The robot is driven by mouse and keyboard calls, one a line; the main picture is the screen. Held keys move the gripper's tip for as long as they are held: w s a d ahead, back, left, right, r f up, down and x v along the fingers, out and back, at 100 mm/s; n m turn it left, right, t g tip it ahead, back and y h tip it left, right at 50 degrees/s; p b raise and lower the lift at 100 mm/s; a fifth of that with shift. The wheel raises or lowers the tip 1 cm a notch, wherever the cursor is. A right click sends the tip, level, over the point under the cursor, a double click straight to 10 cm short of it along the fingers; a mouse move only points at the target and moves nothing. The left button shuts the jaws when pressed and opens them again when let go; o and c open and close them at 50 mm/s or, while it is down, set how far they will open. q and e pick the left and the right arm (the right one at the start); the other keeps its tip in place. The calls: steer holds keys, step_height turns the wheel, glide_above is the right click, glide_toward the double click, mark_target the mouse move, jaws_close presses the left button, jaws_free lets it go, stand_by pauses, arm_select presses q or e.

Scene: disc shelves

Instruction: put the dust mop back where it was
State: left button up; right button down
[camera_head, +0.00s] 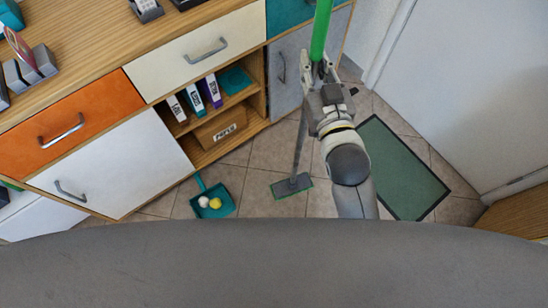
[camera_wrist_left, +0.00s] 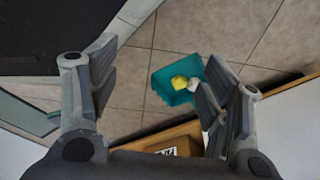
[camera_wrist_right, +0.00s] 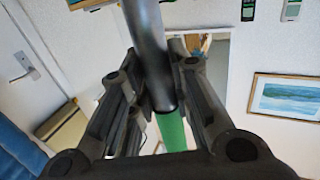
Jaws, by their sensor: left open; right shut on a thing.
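The dust mop has a green upper handle (camera_head: 320,30), a grey lower pole (camera_head: 299,140) and a flat grey head with green edges (camera_head: 291,185) at the floor. My right gripper (camera_head: 322,75) is shut on the mop's pole near the green part. In the right wrist view the pole (camera_wrist_right: 147,45) runs between the fingers, with the green part (camera_wrist_right: 171,130) beside it. The mop stands nearly upright, a little tilted. My left gripper (camera_wrist_left: 155,95) is open and empty in the left wrist view; it does not show in the head view.
A teal dustpan (camera_head: 216,201) with a white and a yellow ball lies on the tiles left of the mop head. A wooden cabinet (camera_head: 250,120) with drawers and a shelf of binders stands behind. A green mat (camera_head: 400,165) lies to the right, before a white door (camera_head: 460,90).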

arm_select(q)
steer(key=w+d+f+b, duration=0.1)
steer(key=w+b, duration=0.7)
steer(key=b, duration=0.1)
arm_select(e)
steer(key=w+a+n+g+y, duration=0.1)
steer(key=w+a+n+y, duration=0.1)
steer(key=w+a, duration=0.45)
steer(key=w+a+n+y, duration=0.1)
steer(key=w+a+y, duration=0.25)
steer(key=a, duration=0.55)
arm_select(q)
steer(key=w+r+t+b, duration=0.1)
steer(key=w+r+b, duration=0.3)
steer(key=r, duration=0.7)
steer(key=shift+w+d, duration=0.15)
steer(key=shift+d, duration=0.25)
arm_select(e)
steer(key=w+d+f, duration=0.7)
steer(key=w+f, duration=0.5)
steer(key=shift+d+f+h, duration=0.15)
steer(key=shift+f+h, duration=0.2)
steer(key=shift+h, duration=0.1)
arm_select(q)
steer(key=shift+r, duration=0.15)
arm_select(e)
steer(key=shift+w+f, duration=0.1)
